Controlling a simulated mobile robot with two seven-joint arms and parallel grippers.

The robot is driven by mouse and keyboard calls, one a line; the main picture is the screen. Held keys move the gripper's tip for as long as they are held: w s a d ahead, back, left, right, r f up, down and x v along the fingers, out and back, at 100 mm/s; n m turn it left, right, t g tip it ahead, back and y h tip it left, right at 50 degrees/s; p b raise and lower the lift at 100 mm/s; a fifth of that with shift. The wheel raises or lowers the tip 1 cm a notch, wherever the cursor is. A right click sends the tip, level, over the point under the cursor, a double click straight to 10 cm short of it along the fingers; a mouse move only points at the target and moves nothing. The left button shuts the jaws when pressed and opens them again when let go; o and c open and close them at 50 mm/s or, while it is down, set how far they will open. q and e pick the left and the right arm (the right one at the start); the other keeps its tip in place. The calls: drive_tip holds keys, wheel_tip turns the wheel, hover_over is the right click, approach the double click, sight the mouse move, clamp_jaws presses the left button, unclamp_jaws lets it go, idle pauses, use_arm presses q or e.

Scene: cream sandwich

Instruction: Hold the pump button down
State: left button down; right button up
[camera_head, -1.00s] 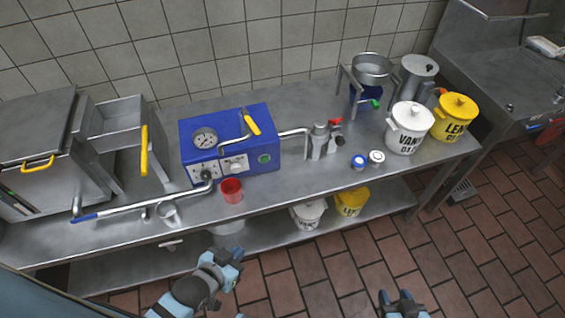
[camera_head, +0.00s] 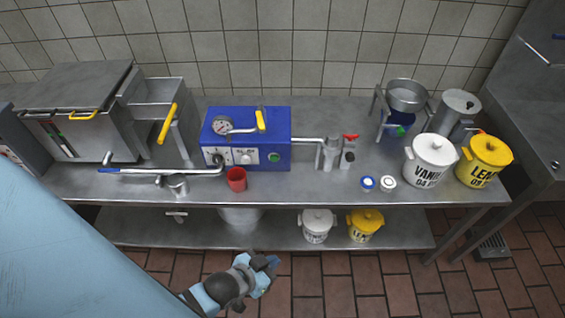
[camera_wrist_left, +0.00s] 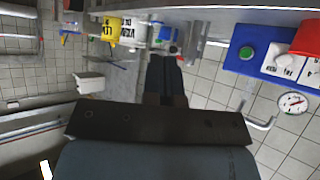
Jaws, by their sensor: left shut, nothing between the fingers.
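The blue pump box (camera_head: 245,133) stands on the steel table, with a gauge (camera_head: 221,125), a yellow-handled lever and dials on it. A round green button (camera_head: 274,157) is at the right of its front. In the left wrist view, which is upside down, the green button (camera_wrist_left: 246,53) shows to the right of my fingers. My left gripper (camera_head: 268,262) is in front of the table, lower than its top and well apart from the button. Its fingers (camera_wrist_left: 164,78) are together and empty. My right gripper is out of view.
A red cup (camera_head: 237,179) stands before the pump box. A pipe with a blue handle (camera_head: 110,170) runs left along the table. Metal valves (camera_head: 332,152), small jars (camera_head: 388,183) and white and yellow buckets (camera_head: 486,160) stand to the right. The table's front edge (camera_head: 300,203) is between my left gripper and the box.

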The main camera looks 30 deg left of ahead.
use_arm(q)
drive_tip(key=shift+a, duration=0.2)
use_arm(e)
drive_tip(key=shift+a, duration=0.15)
use_arm(q)
drive_tip(key=w+a+f+n+t+b, duration=0.1)
drive_tip(key=w+a+f+n+b, duration=0.1)
drive_tip(key=w+a+b, duration=0.5)
drive_tip(key=w+a+f+n+t+b, duration=0.2)
drive_tip(key=w+a+b, duration=0.5)
drive_tip(key=w, duration=0.7)
drive_tip(key=shift+w+f+n+b, duration=0.4)
drive_tip(key=shift+f+n+b, duration=0.3)
drive_tip(key=shift+n, duration=0.4)
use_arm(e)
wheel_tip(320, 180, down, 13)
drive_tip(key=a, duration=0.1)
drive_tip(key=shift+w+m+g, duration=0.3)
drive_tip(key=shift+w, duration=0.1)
use_arm(q)
drive_tip(key=shift+f, duration=0.1)
